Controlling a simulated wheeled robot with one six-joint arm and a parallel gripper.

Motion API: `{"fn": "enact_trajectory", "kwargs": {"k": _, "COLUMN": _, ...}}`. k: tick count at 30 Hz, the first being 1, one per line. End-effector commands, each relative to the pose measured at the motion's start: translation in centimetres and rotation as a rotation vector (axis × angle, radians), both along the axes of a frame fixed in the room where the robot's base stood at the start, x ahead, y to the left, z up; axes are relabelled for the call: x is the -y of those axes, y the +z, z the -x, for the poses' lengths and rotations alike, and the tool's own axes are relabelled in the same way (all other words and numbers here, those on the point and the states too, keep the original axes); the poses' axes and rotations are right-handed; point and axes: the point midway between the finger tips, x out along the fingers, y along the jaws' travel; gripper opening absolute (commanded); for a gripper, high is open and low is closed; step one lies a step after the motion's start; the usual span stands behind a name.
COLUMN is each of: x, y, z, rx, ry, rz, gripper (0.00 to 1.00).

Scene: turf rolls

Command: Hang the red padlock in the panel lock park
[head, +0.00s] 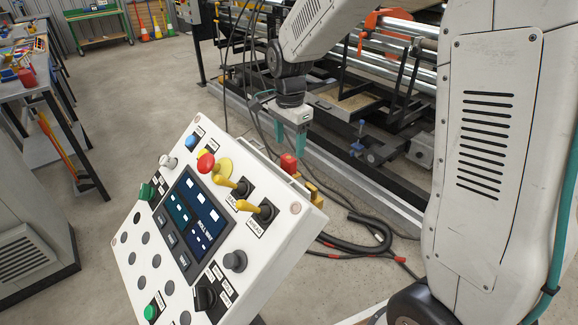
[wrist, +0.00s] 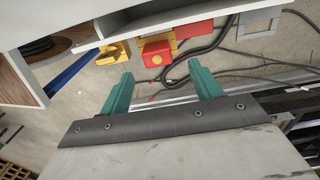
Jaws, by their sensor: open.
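A red block that looks like the padlock (head: 288,163) sits just behind the upper right edge of the white control panel (head: 286,216). It also shows in the wrist view (wrist: 156,52), with yellow parts beside it. Yellow bracket-like pieces (head: 312,191) stand along that panel edge, and one shows in the wrist view (wrist: 113,54); I cannot tell which of them is the lock park. My gripper (head: 291,147) is open and empty, its teal fingers pointing down just above the red block. In the wrist view the block lies ahead of the gap between the fingertips (wrist: 161,70).
A second, larger red piece (wrist: 193,30) lies beside the block. Yellow-handled switches (head: 241,187) and a red button (head: 205,161) stick up from the panel face. Black hoses (head: 370,240) lie on the floor behind. The roller machine (head: 380,110) stands beyond; open floor (head: 130,95) is left.

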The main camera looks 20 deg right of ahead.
Motion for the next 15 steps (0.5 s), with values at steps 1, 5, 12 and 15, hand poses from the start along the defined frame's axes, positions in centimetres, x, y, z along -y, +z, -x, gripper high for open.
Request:
{"fn": "enact_trajectory", "kwargs": {"k": 1, "x": 0.0, "y": -0.6, "z": 0.1, "rx": -0.002, "ry": 0.001, "rz": 0.000, "gripper": 0.64}}
{"fn": "enact_trajectory", "kwargs": {"k": 5, "x": -0.2, "y": -2.2, "z": 0.3, "rx": -0.003, "ry": 0.001, "rz": 0.000, "gripper": 0.64}}
{"fn": "enact_trajectory", "kwargs": {"k": 12, "x": -0.4, "y": -5.5, "z": 0.5, "rx": -0.003, "ry": 0.002, "rz": 0.000, "gripper": 0.64}}
{"fn": "enact_trajectory", "kwargs": {"k": 15, "x": -0.4, "y": -5.9, "z": 0.4, "rx": -0.001, "ry": 0.002, "rz": 0.000, "gripper": 0.64}}
